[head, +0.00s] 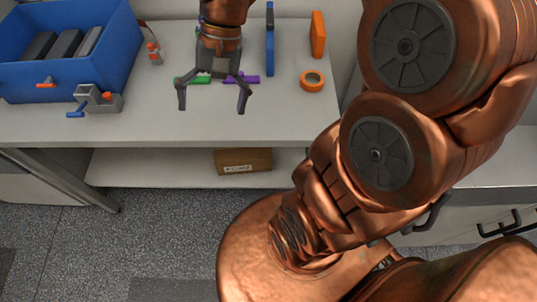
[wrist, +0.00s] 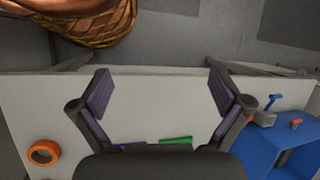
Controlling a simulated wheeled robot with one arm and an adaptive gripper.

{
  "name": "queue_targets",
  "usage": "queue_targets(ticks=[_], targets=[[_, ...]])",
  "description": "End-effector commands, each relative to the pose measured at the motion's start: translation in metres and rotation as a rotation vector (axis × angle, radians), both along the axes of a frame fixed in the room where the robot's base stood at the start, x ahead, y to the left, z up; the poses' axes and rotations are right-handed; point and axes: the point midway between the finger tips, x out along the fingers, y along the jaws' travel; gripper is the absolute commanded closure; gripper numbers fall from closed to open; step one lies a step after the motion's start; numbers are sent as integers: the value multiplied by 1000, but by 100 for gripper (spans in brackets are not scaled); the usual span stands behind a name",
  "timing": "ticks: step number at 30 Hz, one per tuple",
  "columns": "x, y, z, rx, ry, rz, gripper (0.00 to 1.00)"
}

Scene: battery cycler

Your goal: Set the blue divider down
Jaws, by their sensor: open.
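The blue divider (head: 270,42) stands upright on the light table, right of my gripper, in the head view. It is a tall, thin blue panel seen nearly edge-on. My gripper (head: 212,108) is open and empty above the table's front part, apart from the divider. In the wrist view my gripper's two fingers (wrist: 162,92) are spread wide with nothing between them. I do not make out the divider in the wrist view.
A blue bin (head: 112,48) with dark slabs stands at the left, with a grey clamp (head: 103,100) before it. An orange tape roll (head: 312,81) and an orange block (head: 318,35) are at the right. Green (head: 190,80) and purple (head: 243,79) pieces lie behind my gripper.

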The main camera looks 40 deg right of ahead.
Motion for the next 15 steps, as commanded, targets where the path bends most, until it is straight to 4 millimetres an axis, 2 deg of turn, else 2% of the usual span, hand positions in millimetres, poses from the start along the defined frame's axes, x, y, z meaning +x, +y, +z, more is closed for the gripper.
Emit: queue_targets(ticks=[1,5,15], targets=[[-12,1,-4,-29,-15,41,0],[-42,-1,-16,-96,-41,145,0],[-108,-26,-45,-260,-104,393,0]])
